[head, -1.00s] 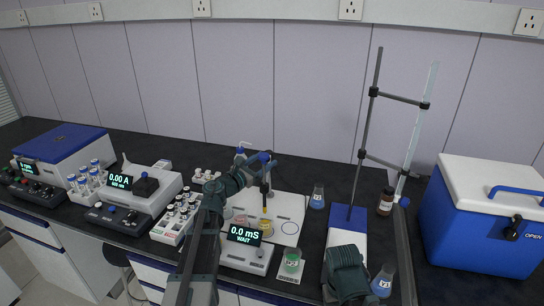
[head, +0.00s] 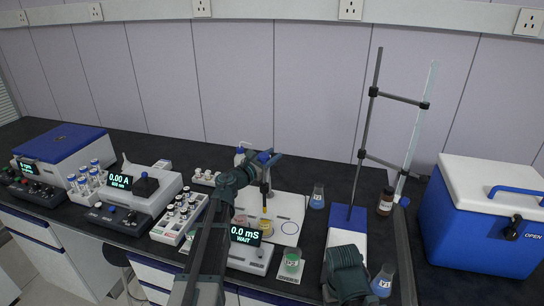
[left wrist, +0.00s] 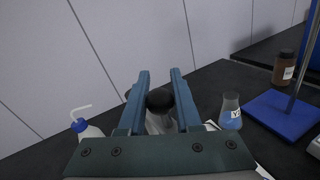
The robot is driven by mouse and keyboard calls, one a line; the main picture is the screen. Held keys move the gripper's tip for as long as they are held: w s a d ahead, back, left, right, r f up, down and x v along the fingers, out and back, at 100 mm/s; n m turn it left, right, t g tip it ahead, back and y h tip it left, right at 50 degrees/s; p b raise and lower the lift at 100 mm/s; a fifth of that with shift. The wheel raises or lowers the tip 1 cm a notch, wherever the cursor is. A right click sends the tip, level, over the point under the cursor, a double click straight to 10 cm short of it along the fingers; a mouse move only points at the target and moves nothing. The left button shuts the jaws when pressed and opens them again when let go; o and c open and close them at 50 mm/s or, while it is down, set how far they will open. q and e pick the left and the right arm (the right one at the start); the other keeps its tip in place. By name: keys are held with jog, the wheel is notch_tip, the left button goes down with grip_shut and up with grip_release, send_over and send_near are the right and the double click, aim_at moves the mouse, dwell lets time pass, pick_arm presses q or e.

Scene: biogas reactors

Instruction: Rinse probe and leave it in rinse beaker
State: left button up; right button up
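My left gripper (head: 268,160) is over the white mat in the head view. A clear vessel with a pinkish tint (head: 240,219) stands left of that beaker, partly behind my arm. I cannot tell which one is the rinse beaker.
The meter (head: 246,257) reads 0.0 mS WAIT. A wash bottle (left wrist: 88,130) is left in the wrist view.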

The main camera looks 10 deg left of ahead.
pick_arm(q)
grip_shut()
dwell(1.1)
